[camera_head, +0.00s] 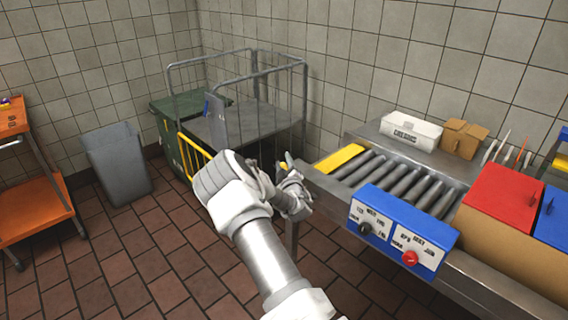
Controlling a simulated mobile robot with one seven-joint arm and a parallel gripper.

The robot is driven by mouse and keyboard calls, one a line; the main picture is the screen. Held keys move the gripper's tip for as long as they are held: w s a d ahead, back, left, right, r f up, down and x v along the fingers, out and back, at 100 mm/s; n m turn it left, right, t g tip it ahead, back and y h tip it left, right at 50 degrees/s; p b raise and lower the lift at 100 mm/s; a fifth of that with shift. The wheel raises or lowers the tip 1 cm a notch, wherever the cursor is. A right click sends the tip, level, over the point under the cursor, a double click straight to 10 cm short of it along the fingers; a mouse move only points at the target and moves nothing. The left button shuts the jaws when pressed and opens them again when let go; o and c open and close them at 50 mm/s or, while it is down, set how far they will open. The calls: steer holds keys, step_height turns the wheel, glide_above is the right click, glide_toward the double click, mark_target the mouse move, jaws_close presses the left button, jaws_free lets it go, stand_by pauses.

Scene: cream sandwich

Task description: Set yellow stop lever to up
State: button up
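The conveyor (398,180) carries a blue control box (405,228) with a black and a red knob. Red (503,198) and blue lidded boxes stand at the right. A white box and a cardboard box sit behind. A wire cart (245,110), grey bin (117,165) and orange trolley stand left.

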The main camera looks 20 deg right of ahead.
jaws_close()
stand_by(1.1)
